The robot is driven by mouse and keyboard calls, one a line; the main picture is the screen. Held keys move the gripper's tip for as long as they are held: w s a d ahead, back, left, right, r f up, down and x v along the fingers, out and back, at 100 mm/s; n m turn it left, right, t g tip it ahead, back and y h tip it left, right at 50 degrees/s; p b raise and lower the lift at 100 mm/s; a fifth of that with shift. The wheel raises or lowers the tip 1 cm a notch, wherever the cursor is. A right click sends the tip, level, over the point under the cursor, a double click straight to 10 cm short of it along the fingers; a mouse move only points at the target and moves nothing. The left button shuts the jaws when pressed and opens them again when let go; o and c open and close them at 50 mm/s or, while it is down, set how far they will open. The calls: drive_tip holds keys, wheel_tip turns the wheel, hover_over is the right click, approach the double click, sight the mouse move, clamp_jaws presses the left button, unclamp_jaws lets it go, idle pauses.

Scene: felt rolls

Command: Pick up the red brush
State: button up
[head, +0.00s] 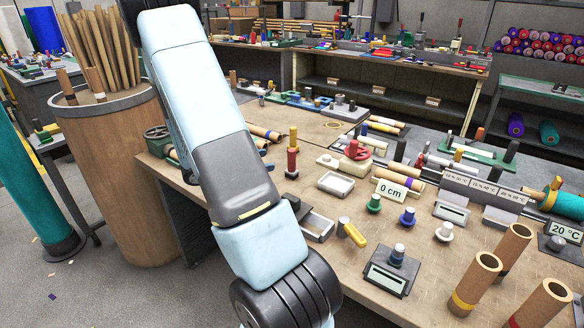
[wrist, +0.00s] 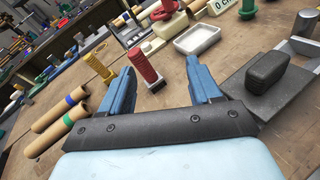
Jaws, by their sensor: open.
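The likely red brush is an upright red piece (head: 291,162) on the wooden bench in the head view, just right of my arm. A yellow-brown top shows above it, but I cannot tell whether that belongs to it or to a peg behind. In the wrist view a ribbed red piece (wrist: 143,65) shows between and beyond the blue fingers of my gripper (wrist: 160,70). The fingers are spread apart and hold nothing. I cannot tell how far they are from the red piece. No bristles are clear. In the head view my gripper is out of sight.
A pale tray (wrist: 197,39) and a red handwheel (head: 357,150) stand close by. Cardboard rolls (wrist: 57,118) lie left of my gripper, and a dark block (wrist: 268,68) sits on a grey plate to its right. Bare bench shows between these things.

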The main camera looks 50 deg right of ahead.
sight(289, 161)
drive_tip(key=w+d+f+n+h, duration=0.1)
drive_tip(key=f, duration=0.1)
drive_tip(key=d+f+n+t+h, duration=0.1)
drive_tip(key=f+n, duration=0.1)
drive_tip(key=w+d+f+n+t+h, duration=0.1)
drive_tip(key=d+f, duration=0.1)
drive_tip(key=f, duration=0.1)
drive_tip(key=shift+w+n, duration=0.35)
drive_tip(key=shift+n, duration=0.05)
drive_tip(key=d, duration=0.2)
drive_tip(key=s+d, duration=0.1)
drive_tip(key=d, duration=0.5)
drive_tip(key=shift+s, duration=0.2)
drive_tip(key=shift+s+d+f, duration=0.1)
drive_tip(key=shift+d+f, duration=0.05)
drive_tip(key=shift+d, duration=0.75)
drive_tip(key=shift+s+d+f, duration=0.1)
drive_tip(key=shift+s+d, duration=0.05)
drive_tip(key=shift+d, duration=0.75)
drive_tip(key=shift+s+d+f, duration=0.1)
drive_tip(key=shift+d+f, duration=0.05)
drive_tip(key=shift+d, duration=0.75)
drive_tip(key=shift+c, duration=0.2)
drive_tip(key=c, duration=1)
